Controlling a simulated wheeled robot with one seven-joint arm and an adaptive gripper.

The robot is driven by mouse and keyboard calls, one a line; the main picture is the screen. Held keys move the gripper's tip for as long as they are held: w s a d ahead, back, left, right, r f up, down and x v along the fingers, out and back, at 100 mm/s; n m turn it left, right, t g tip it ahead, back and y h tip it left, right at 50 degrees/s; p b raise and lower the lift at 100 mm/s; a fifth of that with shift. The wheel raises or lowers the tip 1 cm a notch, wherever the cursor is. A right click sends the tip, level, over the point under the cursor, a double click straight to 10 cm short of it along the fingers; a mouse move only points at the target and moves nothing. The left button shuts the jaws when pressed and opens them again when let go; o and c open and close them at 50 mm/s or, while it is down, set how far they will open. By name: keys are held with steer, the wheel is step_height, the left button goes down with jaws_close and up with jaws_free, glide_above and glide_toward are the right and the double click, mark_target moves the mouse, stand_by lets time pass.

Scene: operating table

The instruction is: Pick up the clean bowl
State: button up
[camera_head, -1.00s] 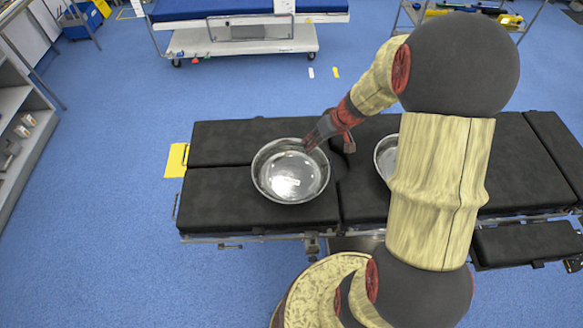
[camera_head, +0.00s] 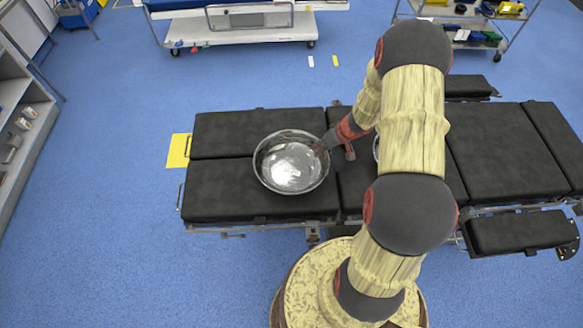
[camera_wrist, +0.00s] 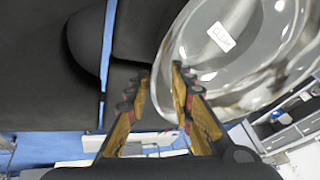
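A large shiny metal bowl (camera_head: 290,172) stands upright on the left part of the black operating table (camera_head: 225,205). My gripper (camera_wrist: 163,72) is open at the bowl's rim. One finger is over the bowl's inside and the other is outside, with the rim between them. In the head view my gripper (camera_head: 322,148) is at the bowl's right rim. A second metal bowl (camera_head: 376,149) is almost wholly hidden behind my arm.
A white trolley (camera_head: 245,30) with a blue top stands at the back. A wheeled rack (camera_head: 480,38) with several items is at the back right. Grey shelves (camera_head: 30,130) line the left edge. Blue floor lies clear between.

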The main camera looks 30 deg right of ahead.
steer(key=shift+w+f, duration=0.15)
steer(key=shift+f, duration=0.1)
steer(key=shift+c, duration=0.6)
steer(key=c, duration=0.4)
jaws_close()
